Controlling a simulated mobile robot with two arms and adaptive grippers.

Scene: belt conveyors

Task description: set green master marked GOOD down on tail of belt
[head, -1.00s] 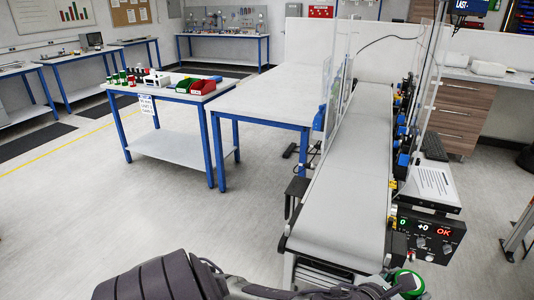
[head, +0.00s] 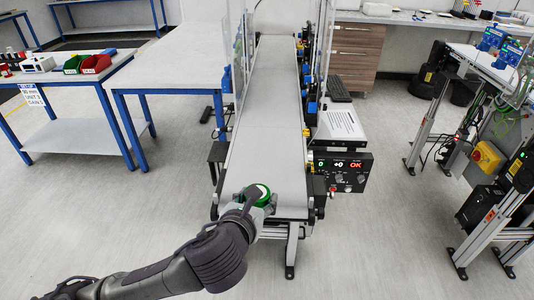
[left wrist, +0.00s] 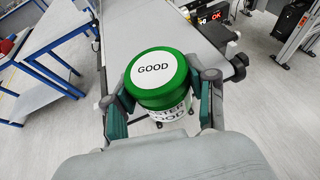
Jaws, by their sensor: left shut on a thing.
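The green master (left wrist: 158,80) has a green lid with a white label reading GOOD and a white body with dark lettering. My left gripper (left wrist: 162,108) is shut on it, one finger on each side, in the left wrist view. In the head view the green master (head: 262,192) shows at the near end of the grey belt (head: 265,130), held by my left gripper (head: 258,200). It looks upright; I cannot tell whether its base touches the belt. My right gripper is not in view.
A control box (head: 343,171) with a lit OK display is fixed at the belt's right side. Clear guards stand along the farther belt. A white table (head: 165,62) is at the left. The belt surface beyond the green master is bare.

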